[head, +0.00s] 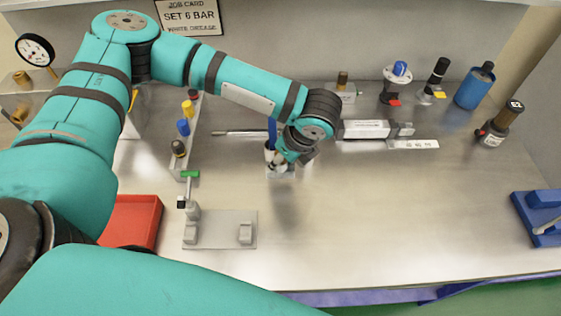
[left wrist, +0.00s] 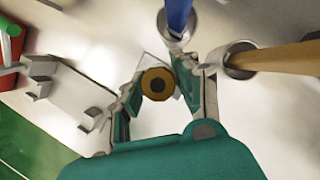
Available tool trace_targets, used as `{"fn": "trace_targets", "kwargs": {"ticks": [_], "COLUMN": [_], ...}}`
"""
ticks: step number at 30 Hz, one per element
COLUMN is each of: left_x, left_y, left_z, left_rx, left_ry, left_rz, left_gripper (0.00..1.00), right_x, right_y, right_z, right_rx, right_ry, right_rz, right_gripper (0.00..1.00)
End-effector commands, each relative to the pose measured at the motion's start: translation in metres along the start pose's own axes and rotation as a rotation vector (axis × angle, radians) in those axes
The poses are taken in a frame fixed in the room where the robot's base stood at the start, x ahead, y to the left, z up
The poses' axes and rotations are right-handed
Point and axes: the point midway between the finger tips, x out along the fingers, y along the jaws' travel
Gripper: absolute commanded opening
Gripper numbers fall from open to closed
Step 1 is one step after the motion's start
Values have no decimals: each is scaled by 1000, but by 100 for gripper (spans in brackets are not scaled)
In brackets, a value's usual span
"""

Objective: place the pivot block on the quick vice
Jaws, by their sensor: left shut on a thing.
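My left gripper (head: 283,165) points down over the middle of the bench. In the left wrist view its fingers (left wrist: 160,92) are shut on a pale block with a round brass bush around a dark hole, which I take to be the pivot block (left wrist: 157,83). In the head view the gripper mostly hides this block; a pale edge (head: 280,174) shows below the fingers. I cannot tell if it touches the bench. My right gripper is not in view.
A grey plate with a green-handled clamp (head: 219,240) and a red tray (head: 133,222) are at the left front. Cups with a blue rod (left wrist: 178,20) and a wooden handle (left wrist: 270,60) stand close to the gripper. The bench between gripper and vice is mostly clear.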

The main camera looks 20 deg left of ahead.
Motion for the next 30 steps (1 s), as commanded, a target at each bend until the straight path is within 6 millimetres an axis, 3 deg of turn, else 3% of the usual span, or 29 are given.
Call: {"fn": "trace_targets", "kwargs": {"ticks": [12,21,22,27,30], "left_x": [34,36,37,37,37], "left_y": [-1,-1,0,-1,-1], "left_z": [-11,-12,-12,-12,-12], "left_rx": [2,0,0,0,0], "left_ry": [-1,0,0,0,0], "left_rz": [0,0,1,0,0], "left_gripper": [0,0,31,53,53], "right_x": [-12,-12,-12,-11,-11], "right_y": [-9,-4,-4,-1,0], "right_z": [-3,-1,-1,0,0], "right_rx": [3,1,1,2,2], "right_ry": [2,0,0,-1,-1], "right_rz": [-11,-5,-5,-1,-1], "right_gripper": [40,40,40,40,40]}}
